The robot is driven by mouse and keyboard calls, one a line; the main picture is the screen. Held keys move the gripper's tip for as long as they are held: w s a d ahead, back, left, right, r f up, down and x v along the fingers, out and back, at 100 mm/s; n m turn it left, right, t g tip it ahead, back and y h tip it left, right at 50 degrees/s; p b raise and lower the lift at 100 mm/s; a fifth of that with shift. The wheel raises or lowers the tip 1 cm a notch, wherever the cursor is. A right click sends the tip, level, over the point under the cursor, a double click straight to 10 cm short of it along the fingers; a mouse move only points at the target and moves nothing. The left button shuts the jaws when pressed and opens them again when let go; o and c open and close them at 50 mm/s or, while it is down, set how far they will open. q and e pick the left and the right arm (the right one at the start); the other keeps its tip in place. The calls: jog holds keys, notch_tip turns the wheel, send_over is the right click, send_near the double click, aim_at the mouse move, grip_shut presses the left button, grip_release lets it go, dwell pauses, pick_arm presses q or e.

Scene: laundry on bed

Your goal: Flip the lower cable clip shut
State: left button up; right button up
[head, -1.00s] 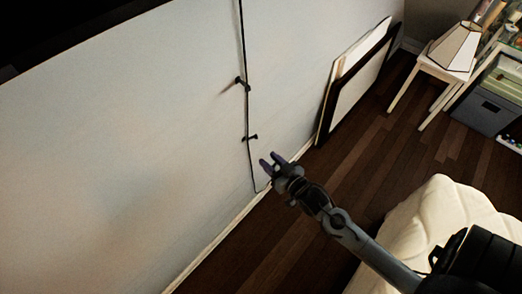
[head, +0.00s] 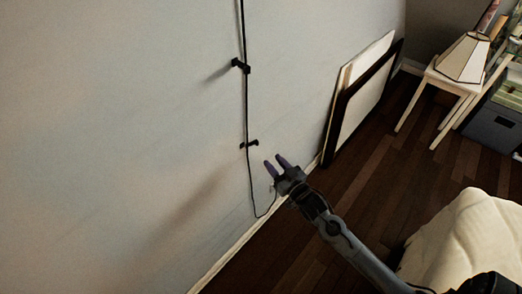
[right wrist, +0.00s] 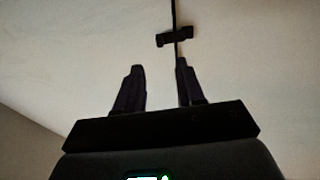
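The lower cable clip (head: 249,144) is a small dark piece on the pale wall, with the black cable (head: 246,110) running down through or behind it. In the right wrist view the clip (right wrist: 174,38) lies beyond my fingertips, a little right of centre; whether its flap is open is too small to tell. The upper clip (head: 241,66) sits higher on the same cable. My right gripper (head: 276,162) is open and empty, below and right of the lower clip, apart from it. My right gripper also shows in the wrist view (right wrist: 159,68). My left gripper is not in view.
The cable loops down near the baseboard below the clip. Framed panels (head: 362,95) lean on the wall to the right. A white stool (head: 455,85) with a lamp (head: 465,57) and a cream bed corner (head: 470,240) stand further right. The wall around the clips is clear.

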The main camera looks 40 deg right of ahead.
aim_at(258, 144)
jog(key=w, duration=0.3)
jog(key=w+b, duration=0.1)
jog(key=w, duration=0.2)
jog(key=w+d, duration=0.1)
jog(key=w, duration=0.2)
grip_shut()
